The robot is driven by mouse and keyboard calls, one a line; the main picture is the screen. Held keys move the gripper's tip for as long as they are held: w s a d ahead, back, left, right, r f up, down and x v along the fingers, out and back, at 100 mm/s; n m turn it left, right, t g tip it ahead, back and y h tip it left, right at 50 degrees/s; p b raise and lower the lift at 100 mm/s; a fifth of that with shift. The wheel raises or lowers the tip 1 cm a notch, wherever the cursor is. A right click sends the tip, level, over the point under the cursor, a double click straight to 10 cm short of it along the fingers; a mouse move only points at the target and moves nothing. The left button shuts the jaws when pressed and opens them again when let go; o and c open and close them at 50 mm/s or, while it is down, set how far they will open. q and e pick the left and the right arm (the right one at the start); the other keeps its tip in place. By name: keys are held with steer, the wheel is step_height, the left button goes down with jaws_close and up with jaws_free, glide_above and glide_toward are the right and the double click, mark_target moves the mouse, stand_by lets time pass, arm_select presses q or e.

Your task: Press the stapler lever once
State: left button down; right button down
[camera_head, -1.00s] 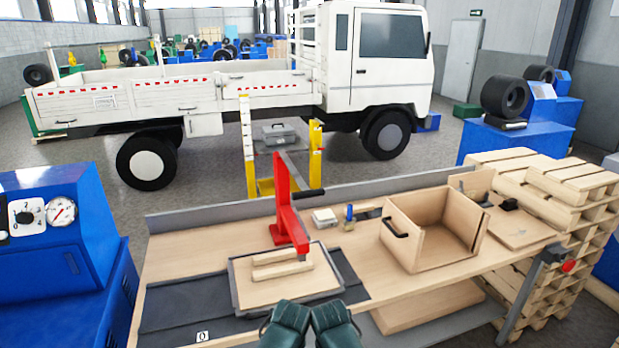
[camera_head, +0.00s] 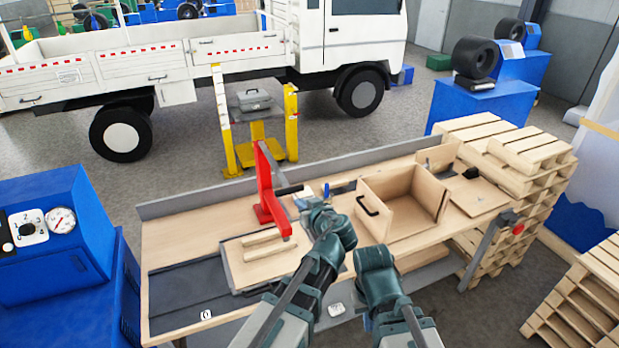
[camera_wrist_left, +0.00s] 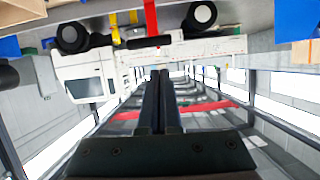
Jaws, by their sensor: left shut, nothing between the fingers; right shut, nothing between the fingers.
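The red stapler (camera_head: 264,190) stands upright on the workbench. Its black lever (camera_head: 290,189) sticks out to the right. In the left wrist view, which is upside down, the red stapler (camera_wrist_left: 151,18) and black lever (camera_wrist_left: 149,42) show at the top. My left gripper (camera_head: 312,207) is shut and empty, just right of and below the lever's end in the head view; I see no contact. Its shut fingers (camera_wrist_left: 160,100) show in the wrist view. My right gripper (camera_head: 373,255) is shut and empty in front of the open wooden box.
A wooden box (camera_head: 425,197) with a black handle stands right of my left gripper. Wooden strips lie on a board (camera_head: 240,270) under the stapler's front. A blue cabinet (camera_head: 60,265) with gauges is at left, stacked pallets (camera_head: 530,185) at right, a truck behind.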

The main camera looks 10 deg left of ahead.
mark_target(292, 191)
arm_select(q)
steer(key=shift+w+d+r+t, duration=0.15)
steer(key=shift+w+d+r, duration=0.15)
steer(key=shift+r, duration=0.25)
steer(key=shift+w+d+r+t, duration=0.15)
steer(key=shift+w+d+r, duration=0.15)
steer(key=shift+r, duration=0.2)
arm_select(e)
steer(key=shift+d+r, duration=0.3)
steer(key=shift+r, duration=0.2)
